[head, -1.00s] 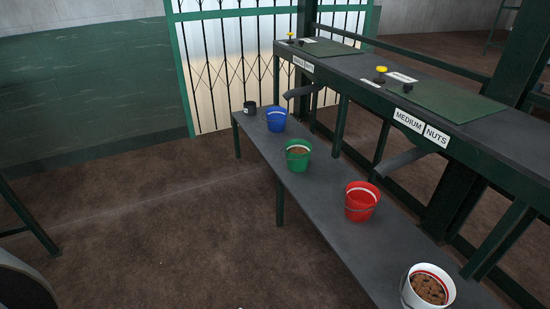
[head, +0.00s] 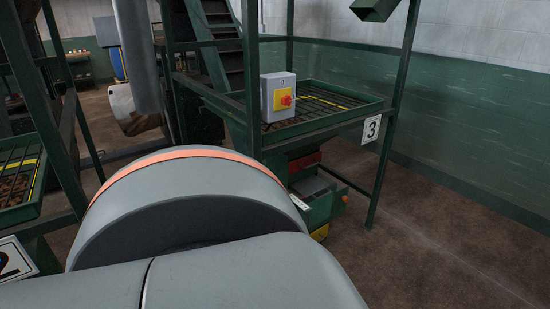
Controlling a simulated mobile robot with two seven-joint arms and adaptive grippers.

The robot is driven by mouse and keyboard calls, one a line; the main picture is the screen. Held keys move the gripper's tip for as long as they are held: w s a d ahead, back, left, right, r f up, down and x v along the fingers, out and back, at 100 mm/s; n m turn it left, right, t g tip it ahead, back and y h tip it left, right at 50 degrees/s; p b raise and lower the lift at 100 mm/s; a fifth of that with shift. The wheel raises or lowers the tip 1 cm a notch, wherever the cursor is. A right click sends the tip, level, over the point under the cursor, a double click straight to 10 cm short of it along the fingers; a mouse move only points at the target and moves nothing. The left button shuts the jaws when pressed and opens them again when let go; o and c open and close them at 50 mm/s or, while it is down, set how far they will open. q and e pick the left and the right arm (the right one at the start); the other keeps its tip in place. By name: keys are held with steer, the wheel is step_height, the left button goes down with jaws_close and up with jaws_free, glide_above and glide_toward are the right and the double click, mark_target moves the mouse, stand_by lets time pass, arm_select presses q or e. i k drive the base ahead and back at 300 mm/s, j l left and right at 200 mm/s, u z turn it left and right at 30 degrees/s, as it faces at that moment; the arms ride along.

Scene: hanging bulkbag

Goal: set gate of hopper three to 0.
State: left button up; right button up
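Hopper three (head: 330,108) is a green-framed tray with a dark grate and a yellow bar, right of centre in the head view. A white sign with a black 3 (head: 371,129) hangs on its right side. A grey box (head: 278,97) stands at the tray's left end, with a red knob (head: 286,100) on a yellow plate. A small mark above the knob is too small to read surely. Below the tray is a green unit (head: 318,205) with red and yellow parts, partly hidden by my large grey arm link. Neither of my grippers is in view.
A sign with a 2 (head: 14,261) and another grated tray (head: 17,190) are at the left edge. Dark stairs (head: 215,45) rise behind hopper three. A post stands at its right front. Brown floor (head: 420,250) is clear at right, before a green and white wall.

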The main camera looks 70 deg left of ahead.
mark_target(308, 186)
steer(key=u, duration=1.95)
steer(key=i+l+u, duration=0.3)
steer(key=i+l, duration=0.8)
steer(key=i+l+u, duration=0.15)
steer(key=i, duration=0.65)
